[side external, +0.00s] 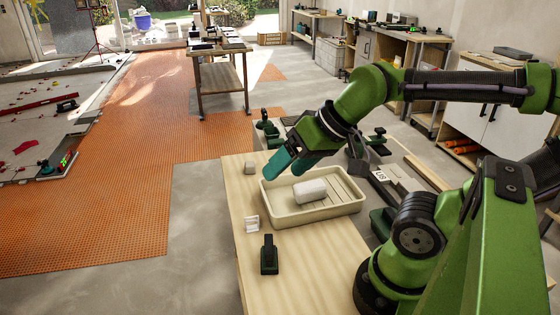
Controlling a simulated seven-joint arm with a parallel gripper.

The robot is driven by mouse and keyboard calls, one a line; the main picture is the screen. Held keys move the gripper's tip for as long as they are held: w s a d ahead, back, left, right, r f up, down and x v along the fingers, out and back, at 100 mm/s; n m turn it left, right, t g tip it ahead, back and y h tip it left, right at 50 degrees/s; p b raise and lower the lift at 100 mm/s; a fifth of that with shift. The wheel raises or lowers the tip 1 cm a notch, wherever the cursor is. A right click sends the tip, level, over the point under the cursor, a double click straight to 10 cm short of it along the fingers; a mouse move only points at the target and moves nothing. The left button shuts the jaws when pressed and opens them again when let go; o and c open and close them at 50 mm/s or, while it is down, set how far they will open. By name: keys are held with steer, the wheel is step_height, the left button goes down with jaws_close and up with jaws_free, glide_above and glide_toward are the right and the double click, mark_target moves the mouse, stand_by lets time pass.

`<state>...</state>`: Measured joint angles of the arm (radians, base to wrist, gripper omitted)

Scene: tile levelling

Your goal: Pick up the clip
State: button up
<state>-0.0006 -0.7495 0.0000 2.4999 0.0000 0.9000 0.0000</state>
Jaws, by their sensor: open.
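A small white, partly see-through piece that looks like the clip (251,224) sits on the light wood bench top (312,262), just left of the cream tray. My gripper (282,172) has teal fingers and hangs over the tray's back left part. Its fingers are apart and I see nothing held between them. The clip lies in front and to the left of the gripper, clear of it. The space between the fingers is partly hidden by the near angle.
The cream tray (313,217) holds a whitish block (310,190). A dark green tool (269,256) stands in front of the clip. A small beige block (249,168) lies behind it. More dark green tools stand at the back. The bench's front area is mostly clear.

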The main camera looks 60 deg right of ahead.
steer(key=m+g+h, duration=0.2)
steer(key=m+g, duration=0.3)
steer(key=g, duration=0.2)
glide_above(251, 218)
step_height(251, 218, down, 7)
steer(key=f, duration=1.1)
steer(key=shift+s+d+f, duration=0.15)
steer(key=shift+s+d, duration=0.05)
steer(key=shift+s, duration=0.05)
steer(key=shift+w+a+f, duration=0.1)
steer(key=shift+w+f, duration=0.05)
steer(key=shift+f, duration=1.2)
steer(key=shift+w+f, duration=0.1)
steer(key=shift+f, duration=1.25)
steer(key=shift+c, duration=0.3)
steer(key=c, duration=1)
steer(key=shift+r, duration=0.1)
steer(key=shift+c, duration=0.2)
